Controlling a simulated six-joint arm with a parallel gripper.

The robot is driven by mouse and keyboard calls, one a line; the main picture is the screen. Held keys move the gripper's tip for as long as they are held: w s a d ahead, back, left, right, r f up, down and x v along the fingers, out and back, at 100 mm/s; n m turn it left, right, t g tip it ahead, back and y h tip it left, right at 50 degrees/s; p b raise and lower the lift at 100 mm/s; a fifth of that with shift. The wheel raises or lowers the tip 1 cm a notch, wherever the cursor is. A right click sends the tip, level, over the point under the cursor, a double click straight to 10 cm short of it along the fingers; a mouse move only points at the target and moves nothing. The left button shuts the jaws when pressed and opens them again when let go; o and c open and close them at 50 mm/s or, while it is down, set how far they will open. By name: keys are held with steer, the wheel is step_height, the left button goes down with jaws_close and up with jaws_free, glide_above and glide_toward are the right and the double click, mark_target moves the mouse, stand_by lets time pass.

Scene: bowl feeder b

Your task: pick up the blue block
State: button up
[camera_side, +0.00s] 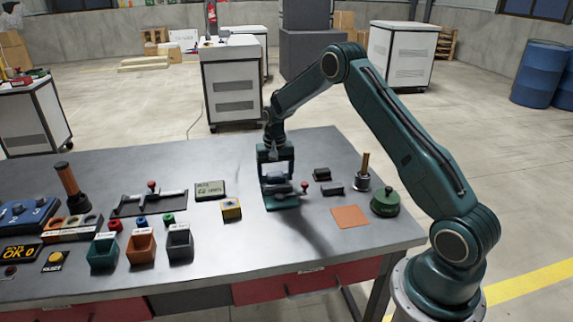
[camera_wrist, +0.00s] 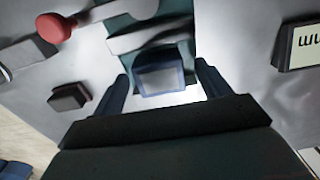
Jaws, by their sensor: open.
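A dark blue block (camera_wrist: 163,78) shows in the wrist view between the two fingers of my gripper (camera_wrist: 161,72), with clear gaps on both sides. It sits at a teal fixture with grey parts. In the side view my gripper (camera_side: 275,172) points down over this teal fixture (camera_side: 284,202) on the table. The fingers are apart and hold nothing. The block cannot be made out clearly in the side view, where the gripper and fixture crowd it.
A red-knobbed lever (camera_side: 304,187) stands close right of the fixture, with small black blocks (camera_side: 322,174) beyond. A yellow block (camera_side: 231,210) and a display (camera_side: 210,190) lie left. An orange pad (camera_side: 350,216) and a green round part (camera_side: 385,203) lie right.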

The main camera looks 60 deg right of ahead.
mark_target(276, 175)
steer(key=shift+f, duration=0.4)
steer(key=shift+r, duration=0.1)
steer(key=c, duration=1.2)
steer(key=shift+r, duration=0.1)
step_height(276, 175, up, 20)
steer(key=shift+f, duration=0.1)
stand_by(0.4)
